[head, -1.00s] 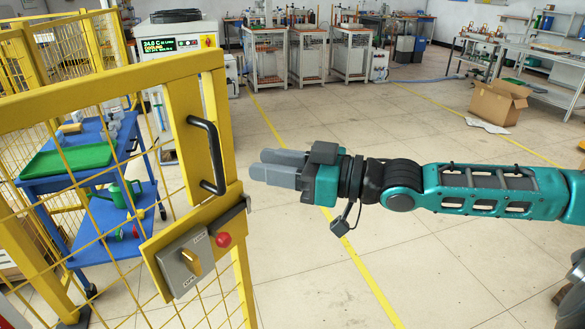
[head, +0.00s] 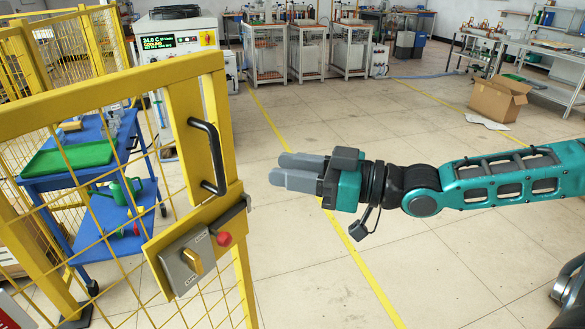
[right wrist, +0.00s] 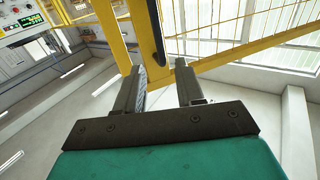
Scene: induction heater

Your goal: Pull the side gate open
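The yellow side gate (head: 173,113) with its mesh panel stands at the left of the head view. It carries a black vertical handle (head: 209,158). Below the handle are a grey latch box with a yellow knob (head: 192,261) and a red button (head: 224,239). My right gripper (head: 283,171) is to the right of the handle, apart from it, with its fingers pointing left towards it. In the right wrist view the fingers (right wrist: 158,88) are spread with nothing between them. The black handle (right wrist: 158,30) shows beyond them. My left gripper is not in view.
A blue cart (head: 75,180) with a green tray and a green watering can stands behind the gate mesh. A machine with a display (head: 182,45) is behind the gate. A cardboard box (head: 498,98) lies at the back right. The floor right of the gate is clear.

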